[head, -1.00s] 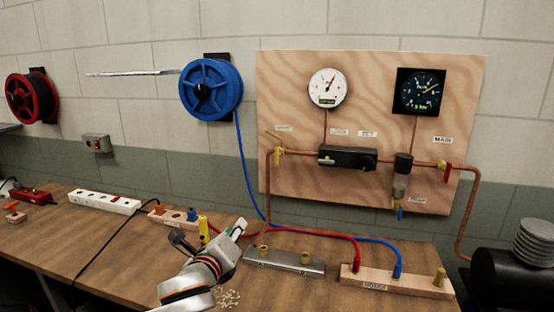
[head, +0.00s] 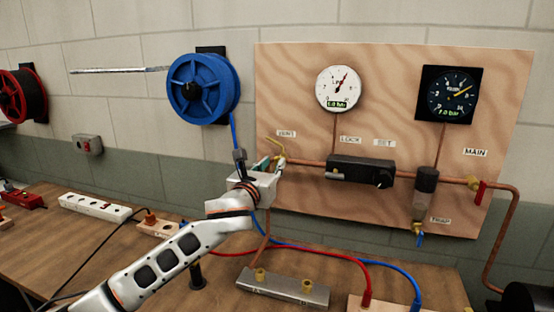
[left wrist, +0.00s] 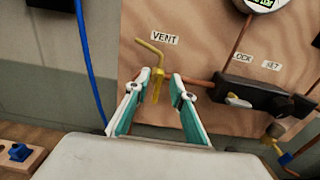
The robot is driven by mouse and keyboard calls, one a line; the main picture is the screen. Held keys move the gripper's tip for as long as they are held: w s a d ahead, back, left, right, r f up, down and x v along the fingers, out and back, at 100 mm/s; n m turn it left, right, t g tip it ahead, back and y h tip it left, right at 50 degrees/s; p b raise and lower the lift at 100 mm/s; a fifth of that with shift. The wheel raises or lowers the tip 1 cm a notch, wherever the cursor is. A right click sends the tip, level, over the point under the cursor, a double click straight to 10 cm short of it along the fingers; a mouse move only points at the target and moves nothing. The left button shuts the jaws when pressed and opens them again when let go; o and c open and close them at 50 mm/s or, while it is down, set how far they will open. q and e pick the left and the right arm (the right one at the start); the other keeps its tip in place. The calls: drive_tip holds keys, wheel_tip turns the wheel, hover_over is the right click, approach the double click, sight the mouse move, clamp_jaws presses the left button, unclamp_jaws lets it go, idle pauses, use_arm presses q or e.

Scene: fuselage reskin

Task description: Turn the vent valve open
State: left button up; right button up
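The vent valve is a brass fitting with a bent yellow handle (left wrist: 150,47), beside the VENT label (left wrist: 164,38) at the left end of the copper pipe. It also shows in the head view as a thin yellow handle (head: 276,145). My left gripper (left wrist: 161,77) is open, its two teal-and-white fingers apart. In the left wrist view the yellow lower part of the valve appears between the fingertips; contact cannot be told. In the head view the left gripper (head: 274,164) is at the board's left edge, partly covering the valve. My right gripper is out of view.
The wooden board (head: 285,90) carries a white gauge (head: 339,88), a dark gauge (head: 448,94), a black regulator (head: 360,171) and a red-handled MAIN valve (head: 480,191). A blue hose from the blue reel (head: 203,88) hangs just behind my gripper. A metal manifold (head: 283,287) sits below.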

sight(276, 161)
use_arm(q)
drive_tip(key=shift+x, duration=2.1)
clamp_jaws()
